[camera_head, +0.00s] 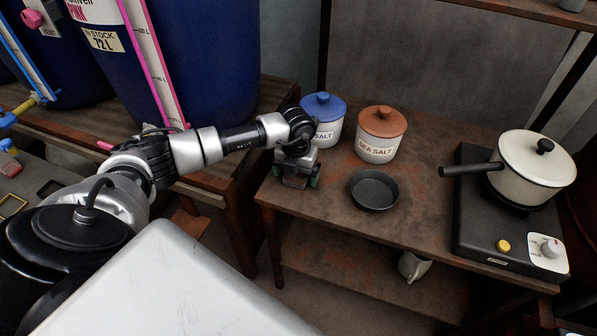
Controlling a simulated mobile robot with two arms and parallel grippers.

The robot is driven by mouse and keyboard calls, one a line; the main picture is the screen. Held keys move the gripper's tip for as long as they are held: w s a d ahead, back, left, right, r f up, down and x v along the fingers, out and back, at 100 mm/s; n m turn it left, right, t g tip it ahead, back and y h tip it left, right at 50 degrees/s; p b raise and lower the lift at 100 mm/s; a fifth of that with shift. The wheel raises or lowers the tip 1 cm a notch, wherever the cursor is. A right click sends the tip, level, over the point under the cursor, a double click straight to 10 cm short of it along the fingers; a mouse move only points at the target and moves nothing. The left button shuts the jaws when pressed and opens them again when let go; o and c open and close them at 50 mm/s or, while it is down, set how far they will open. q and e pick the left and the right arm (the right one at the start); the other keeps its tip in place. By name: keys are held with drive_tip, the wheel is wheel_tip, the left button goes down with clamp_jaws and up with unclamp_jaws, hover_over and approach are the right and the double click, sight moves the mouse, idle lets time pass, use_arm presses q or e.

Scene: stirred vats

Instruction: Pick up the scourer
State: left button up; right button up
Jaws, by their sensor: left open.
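My left gripper (297,178) is open and points down over the left end of the brown table (330,220), in front of the blue-lidded salt jar (326,118). Dark green patches show at both sides of its fingers. I cannot tell whether they are finger pads or part of a scourer. A small brownish patch shows between the fingers, too small to make out. I see no scourer clearly elsewhere; the gripper hides the table directly under it. My right gripper is not in view.
A brown-lidded sea salt jar (379,135) and a dark round dish (374,190) stand right of the gripper. A lidded pot (535,165) sits on a black hotplate (475,215). Blue vats (215,60) stand left.

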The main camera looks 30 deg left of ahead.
use_arm(q)
drive_tip(key=c, duration=1)
wheel_tip(320, 180, up, 10)
drive_tip(key=shift+r, duration=0.1)
